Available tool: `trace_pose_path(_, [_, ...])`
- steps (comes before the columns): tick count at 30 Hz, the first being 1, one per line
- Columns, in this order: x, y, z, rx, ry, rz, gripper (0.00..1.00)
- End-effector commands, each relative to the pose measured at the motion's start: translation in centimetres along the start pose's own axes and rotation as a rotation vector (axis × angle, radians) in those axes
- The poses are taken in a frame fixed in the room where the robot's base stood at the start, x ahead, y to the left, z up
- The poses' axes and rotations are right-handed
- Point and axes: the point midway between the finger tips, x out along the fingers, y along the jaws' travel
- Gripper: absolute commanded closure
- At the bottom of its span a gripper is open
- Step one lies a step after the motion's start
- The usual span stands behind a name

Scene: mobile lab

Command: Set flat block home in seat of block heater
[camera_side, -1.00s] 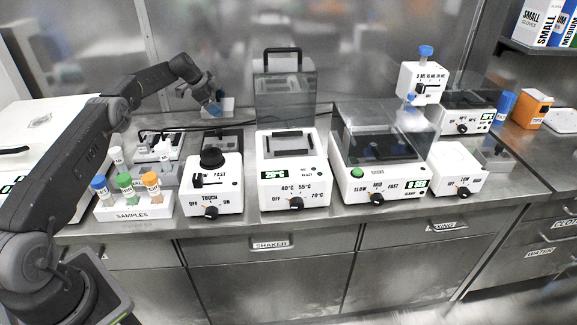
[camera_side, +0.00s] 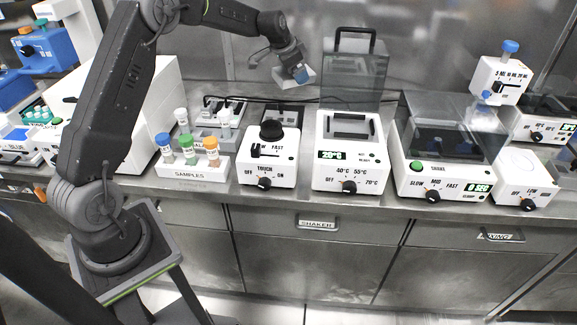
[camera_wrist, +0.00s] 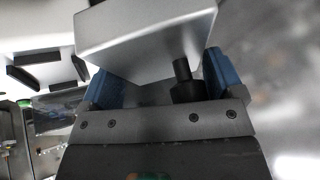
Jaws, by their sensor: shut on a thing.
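The flat block is a silver-grey slab (camera_wrist: 140,38) with a dark knob. My gripper (camera_wrist: 160,82) is shut on it, with a blue finger on each side. In the side view my gripper (camera_side: 298,70) holds the pale block (camera_side: 284,80) in the air, behind and above the touch mixer and to the left of the block heater. The block heater (camera_side: 346,178) is white with a temperature display and a dial. Its clear lid (camera_side: 350,75) with a dark handle stands up. Its seat (camera_side: 350,125) shows dark bars on top; its inside cannot be made out.
The touch mixer (camera_side: 270,165) stands left of the heater, and the shaker (camera_side: 440,180) with a clear cover stands right. A sample rack (camera_side: 190,172) with capped tubes is farther left. A cable runs along the back wall. The air around my gripper looks free.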

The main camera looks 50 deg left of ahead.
Motion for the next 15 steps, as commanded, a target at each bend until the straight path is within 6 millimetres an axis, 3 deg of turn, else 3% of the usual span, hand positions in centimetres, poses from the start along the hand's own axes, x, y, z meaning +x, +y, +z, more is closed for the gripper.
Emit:
trace_pose_path(5, [-3.6,3.5,0.0,-0.076,-0.016,-0.045,0.68])
trace_pose_path(11, [-5.8,10.2,1.2,-0.069,-0.014,-0.038,0.68])
trace_pose_path(15, [-7.7,15.2,3.0,-0.063,-0.013,-0.034,0.68])
